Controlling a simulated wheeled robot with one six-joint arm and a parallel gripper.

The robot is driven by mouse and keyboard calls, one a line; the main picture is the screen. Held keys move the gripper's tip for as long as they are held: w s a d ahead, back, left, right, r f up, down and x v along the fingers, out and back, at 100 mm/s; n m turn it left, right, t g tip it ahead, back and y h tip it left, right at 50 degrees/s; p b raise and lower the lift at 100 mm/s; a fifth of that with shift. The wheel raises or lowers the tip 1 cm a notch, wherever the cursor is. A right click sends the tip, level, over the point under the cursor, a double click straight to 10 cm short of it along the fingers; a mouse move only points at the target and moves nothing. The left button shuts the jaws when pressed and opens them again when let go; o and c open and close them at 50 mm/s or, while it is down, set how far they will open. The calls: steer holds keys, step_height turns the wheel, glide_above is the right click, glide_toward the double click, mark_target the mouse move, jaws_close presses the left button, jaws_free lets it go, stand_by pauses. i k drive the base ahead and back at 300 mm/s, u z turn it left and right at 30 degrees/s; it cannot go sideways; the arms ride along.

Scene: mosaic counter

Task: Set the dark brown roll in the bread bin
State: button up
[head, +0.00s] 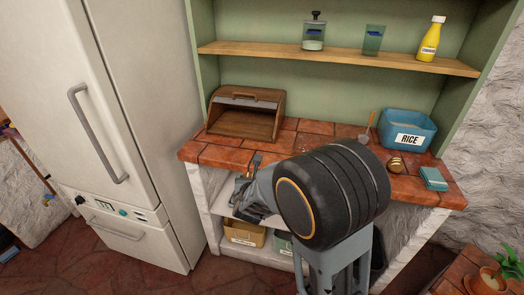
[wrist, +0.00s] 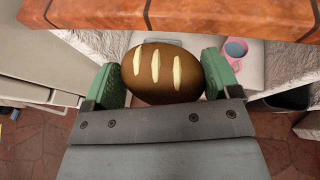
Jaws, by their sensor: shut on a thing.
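The dark brown roll (wrist: 162,78), oval with pale slashes on top, is between the two green fingers of my gripper (wrist: 162,82) in the wrist view. My gripper is shut on it, with a finger on each side. In the head view my gripper (head: 258,178) is in front of the counter, partly hidden by my arm, and I cannot make out the roll there. The wooden bread bin (head: 245,119) stands at the left end of the tiled counter. Its roll-top looks raised, with a dark opening under a grey band at the front.
The tiled counter (head: 205,155) also holds a blue rice bin (head: 425,122), a small round brown item (head: 395,164) and a teal block (head: 433,179) at the right. A shelf (head: 350,59) runs above. A white fridge (head: 150,100) stands left. Counter in front of the bin looks clear.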

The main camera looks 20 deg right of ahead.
mark_target(230, 126)
steer(key=z, duration=3.35)
steer(key=k, duration=1.45)
steer(key=u, duration=2.2)
steer(key=i, duration=0.5)
steer(key=z, duration=0.05)
